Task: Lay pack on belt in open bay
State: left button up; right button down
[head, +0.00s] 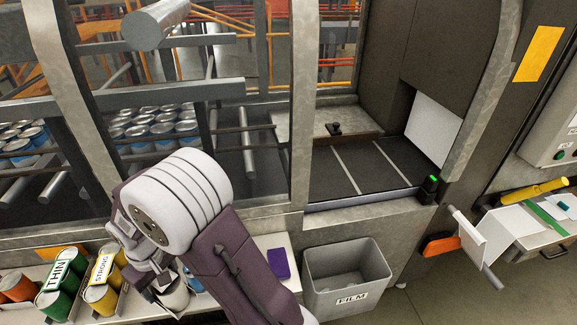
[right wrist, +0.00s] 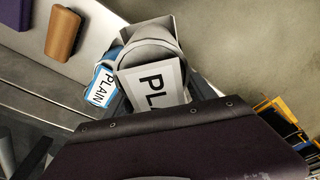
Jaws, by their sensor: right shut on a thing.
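My right gripper (head: 160,278) is over the front shelf, shut on a grey pack (right wrist: 152,80) with a white label whose visible letters read "PL". In the head view the pack (head: 174,294) is mostly hidden by my gripper and arm. I cannot tell whether it touches the shelf. A blue pack labelled PLAIN (right wrist: 103,85) is close beside it in the right wrist view. The open bay shows a dark belt (head: 358,168) with pale cross lines, right of the grey post. The belt is clear. My left gripper is not in view.
Green THIN (head: 62,284) and yellow STRONG (head: 102,278) packs stand on the shelf. A purple block (head: 278,264) lies farther right. A grey FILM bin (head: 347,285) stands below the bay. Metal posts (head: 303,105) and a sill (head: 370,215) frame the bay.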

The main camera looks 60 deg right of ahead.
aim_at(357, 173)
jog(key=k+l, duration=0.65)
jog(key=k, duration=0.15)
jog(key=k+l, duration=0.15)
jog(key=l, duration=0.25)
jog(key=k+l, duration=0.1)
jog(key=l, duration=0.25)
jog(key=k+l, duration=0.15)
jog(key=l, duration=0.25)
jog(key=k+l, duration=0.15)
jog(key=l, duration=0.25)
jog(key=k+l, duration=0.1)
jog(key=l, duration=0.25)
jog(key=i+l, duration=0.15)
jog(key=l, duration=0.2)
jog(key=i+l, duration=0.15)
jog(key=l, duration=0.25)
jog(key=j+u, duration=0.05)
